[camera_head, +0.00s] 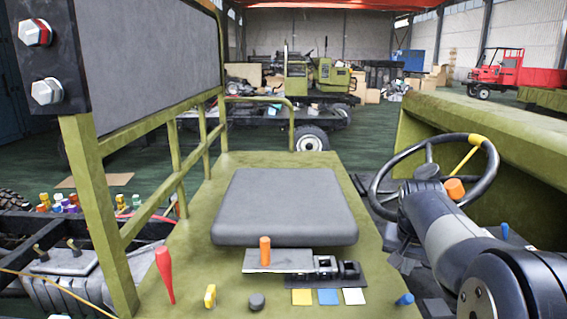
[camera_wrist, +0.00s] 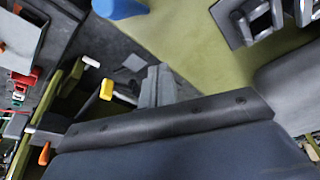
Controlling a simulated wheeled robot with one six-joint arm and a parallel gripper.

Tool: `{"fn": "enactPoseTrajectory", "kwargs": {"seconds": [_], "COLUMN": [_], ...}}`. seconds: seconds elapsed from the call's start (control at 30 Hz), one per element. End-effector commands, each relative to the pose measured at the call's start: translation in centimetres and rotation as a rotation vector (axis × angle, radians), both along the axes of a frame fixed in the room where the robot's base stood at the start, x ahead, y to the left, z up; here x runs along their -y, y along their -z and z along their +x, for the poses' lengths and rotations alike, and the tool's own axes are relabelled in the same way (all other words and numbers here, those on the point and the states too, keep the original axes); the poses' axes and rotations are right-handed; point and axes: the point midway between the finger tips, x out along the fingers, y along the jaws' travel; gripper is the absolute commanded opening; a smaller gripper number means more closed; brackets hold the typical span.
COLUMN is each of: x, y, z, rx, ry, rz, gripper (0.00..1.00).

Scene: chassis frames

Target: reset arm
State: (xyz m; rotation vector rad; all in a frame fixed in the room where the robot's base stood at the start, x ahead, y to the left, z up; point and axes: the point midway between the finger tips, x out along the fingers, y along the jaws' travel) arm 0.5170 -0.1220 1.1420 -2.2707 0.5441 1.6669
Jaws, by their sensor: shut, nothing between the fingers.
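My arm reaches in from the lower right of the head view, its forearm pointing toward the steering wheel (camera_head: 490,170). My gripper is hard to make out in the head view, behind the end of the forearm. In the wrist view my gripper (camera_wrist: 158,86) shows as two grey fingers close together beyond a dark bar. It is shut and empty. A yellow-tipped lever (camera_wrist: 106,90) appears left of the fingers in the wrist view. I cannot tell whether anything touches the gripper.
A grey seat pad (camera_head: 285,205) lies on the green chassis deck. In front are an orange peg (camera_head: 265,251), a red handle (camera_head: 165,274), a yellow piece (camera_head: 210,296) and coloured squares (camera_head: 328,297). A green rail frame (camera_head: 100,215) stands at left.

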Motion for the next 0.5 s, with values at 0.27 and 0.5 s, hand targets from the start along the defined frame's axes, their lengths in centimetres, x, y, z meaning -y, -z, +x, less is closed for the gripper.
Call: {"fn": "enactPoseTrajectory", "kwargs": {"seconds": [0.27,0.5], "x": [0.5,0.4], "y": [1.0,-2.4], "z": [1.5,1.8], "rx": [-0.102,-0.095], "ry": [0.002,0.001], "rz": [-0.011,-0.011], "gripper": [0.00,0.00]}}
